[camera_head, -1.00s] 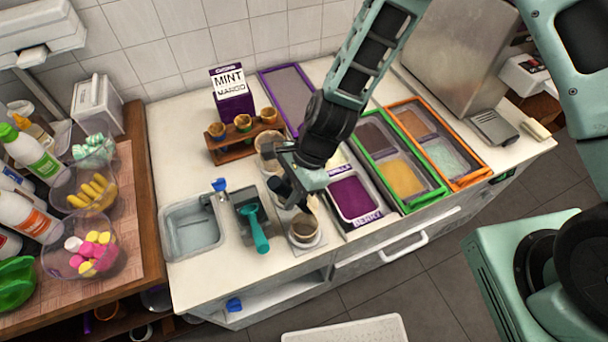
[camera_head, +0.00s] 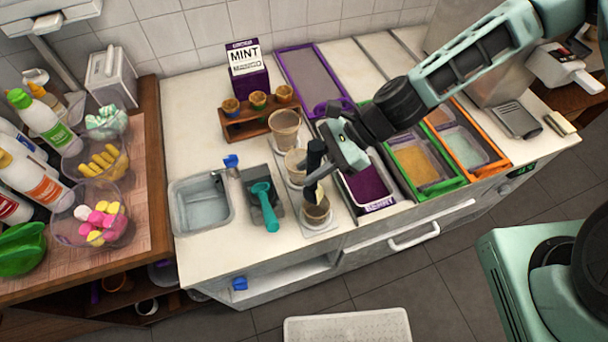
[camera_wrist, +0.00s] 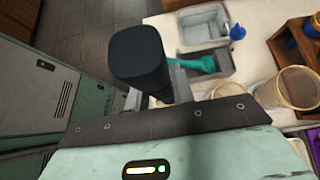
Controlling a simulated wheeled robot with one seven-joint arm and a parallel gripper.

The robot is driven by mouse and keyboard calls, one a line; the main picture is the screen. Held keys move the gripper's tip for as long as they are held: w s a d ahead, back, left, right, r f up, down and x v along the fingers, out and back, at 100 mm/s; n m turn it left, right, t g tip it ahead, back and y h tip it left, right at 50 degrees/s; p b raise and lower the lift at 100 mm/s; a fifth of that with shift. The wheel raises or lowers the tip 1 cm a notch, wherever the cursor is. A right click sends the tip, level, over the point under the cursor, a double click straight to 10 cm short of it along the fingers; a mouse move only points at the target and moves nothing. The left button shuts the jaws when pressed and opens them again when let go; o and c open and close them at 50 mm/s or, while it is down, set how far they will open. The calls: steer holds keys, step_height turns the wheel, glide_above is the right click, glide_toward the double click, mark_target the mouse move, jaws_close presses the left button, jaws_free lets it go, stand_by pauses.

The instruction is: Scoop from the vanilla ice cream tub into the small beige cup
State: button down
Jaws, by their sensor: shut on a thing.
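My gripper (camera_head: 322,176) is shut on a scoop with a thick black handle (camera_head: 315,153). The handle stands nearly upright, and it fills the middle of the wrist view (camera_wrist: 138,55). The scoop's lower end is just above or in the small beige cup (camera_head: 316,215), the front one in a row of cups on the counter; I cannot tell whether they touch. Whether the scoop carries ice cream is not clear. The vanilla tub is hidden behind my gripper and arm, next to the purple berry tub (camera_head: 368,187).
Two larger beige cups (camera_head: 284,128) (camera_head: 296,163) stand behind the small one. A teal scoop (camera_head: 264,205) rests in a grey holder left of it, beside a sink (camera_head: 203,205). Green (camera_head: 425,168) and orange (camera_head: 466,143) framed tubs lie right. A wooden cone rack (camera_head: 258,120) stands behind.

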steer(key=w+d+f+g+y+b, duration=0.1)
steer(key=d+f+y+b, duration=0.2)
steer(key=d+y+b, duration=0.3)
steer(key=b, duration=0.3)
steer(key=shift+w+f+g+y, duration=0.15)
steer(key=shift+w+g+y, duration=0.15)
steer(key=shift+w+g, duration=0.1)
steer(key=shift+d, duration=0.1)
stand_by(0.5)
step_height(320, 180, up, 6)
steer(key=p, duration=0.5)
steer(key=shift+f+p, duration=0.1)
steer(key=shift+p, duration=0.3)
